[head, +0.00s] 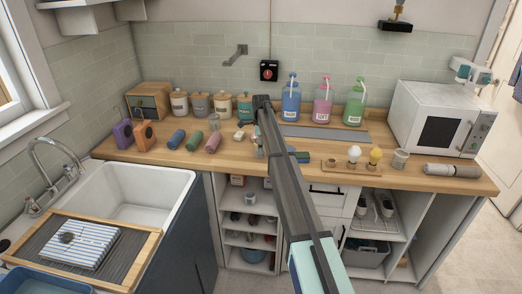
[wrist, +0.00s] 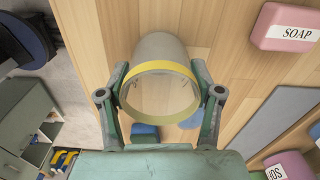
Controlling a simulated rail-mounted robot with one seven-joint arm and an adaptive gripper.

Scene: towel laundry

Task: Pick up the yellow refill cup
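In the wrist view, a greyish cup with a yellow rim (wrist: 160,67) sits between the two fingers of my gripper (wrist: 160,88), its mouth facing the camera. One finger is on each side of the cup, close against its wall. I see no clear gap, but cannot tell whether the fingers press on it. Wood shows around the cup; I cannot tell whether it rests on the counter. In the head view, my arm crosses the middle of the counter, and the fingers and cup are not clear there.
The wooden counter (head: 430,181) carries canisters, soap bars, several pump bottles and a microwave (head: 413,112). The sink (head: 128,190) is at left. In the wrist view, a pink soap block (wrist: 290,27) lies at upper right, with the counter edge and floor at left.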

